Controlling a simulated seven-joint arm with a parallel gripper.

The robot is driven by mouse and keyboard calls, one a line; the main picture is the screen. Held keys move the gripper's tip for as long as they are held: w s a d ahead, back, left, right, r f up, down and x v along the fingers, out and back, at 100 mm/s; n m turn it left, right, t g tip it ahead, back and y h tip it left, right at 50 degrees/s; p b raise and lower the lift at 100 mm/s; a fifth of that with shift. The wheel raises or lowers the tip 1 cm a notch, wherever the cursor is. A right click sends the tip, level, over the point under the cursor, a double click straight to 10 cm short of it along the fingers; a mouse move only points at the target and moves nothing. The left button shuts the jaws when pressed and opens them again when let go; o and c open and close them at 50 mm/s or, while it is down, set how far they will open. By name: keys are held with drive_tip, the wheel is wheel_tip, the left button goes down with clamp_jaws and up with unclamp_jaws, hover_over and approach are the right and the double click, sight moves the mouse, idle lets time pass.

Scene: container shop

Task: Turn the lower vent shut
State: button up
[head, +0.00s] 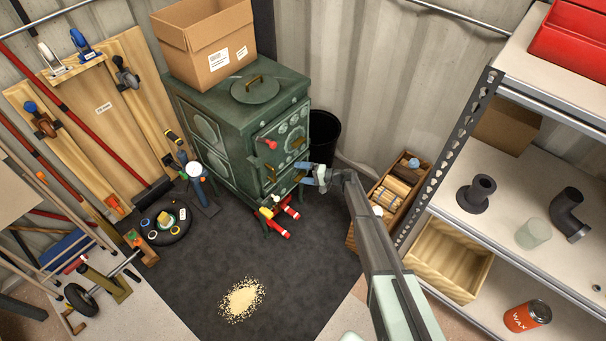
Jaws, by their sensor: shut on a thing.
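The dark green stove (225,150) stands at the back middle, its front turned to the right. Its upper door (284,134) has a round vent, a red knob (271,144) and brass handles. My gripper (305,170) reaches in from the lower right, with blue fingertips against the lower part of the stove's front. It is shut on a small part there, which by its place is the lower vent. The fingers cover most of that part, so I cannot tell how far it is turned.
A cardboard box (206,42) and a round lid (255,89) are on the stove. Red-and-white cylinders (284,209) lie by its front foot. A black bin (323,135) stands behind, a wooden crate (393,190) to the right, then shelving (505,170).

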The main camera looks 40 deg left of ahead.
drive_tip(key=shift+s+d+r, duration=0.15)
drive_tip(key=shift+r, duration=0.25)
drive_tip(key=shift+s+d+r, duration=0.1)
drive_tip(key=shift+d+r, duration=0.05)
drive_tip(key=shift+r, duration=0.2)
drive_tip(key=shift+w+d, duration=0.35)
drive_tip(key=shift+d, duration=0.2)
drive_tip(key=shift+w+d+r, duration=0.1)
drive_tip(key=shift+w+d, duration=0.05)
drive_tip(key=shift+d, duration=0.15)
drive_tip(key=c, duration=0.7)
drive_tip(key=shift+w+d, duration=0.1)
drive_tip(key=shift+d, duration=0.05)
drive_tip(key=shift+c, duration=0.2)
drive_tip(key=f+v, duration=0.2)
drive_tip(key=v, duration=1.1)
drive_tip(key=shift+d+f, duration=0.25)
drive_tip(key=shift+f, duration=0.3)
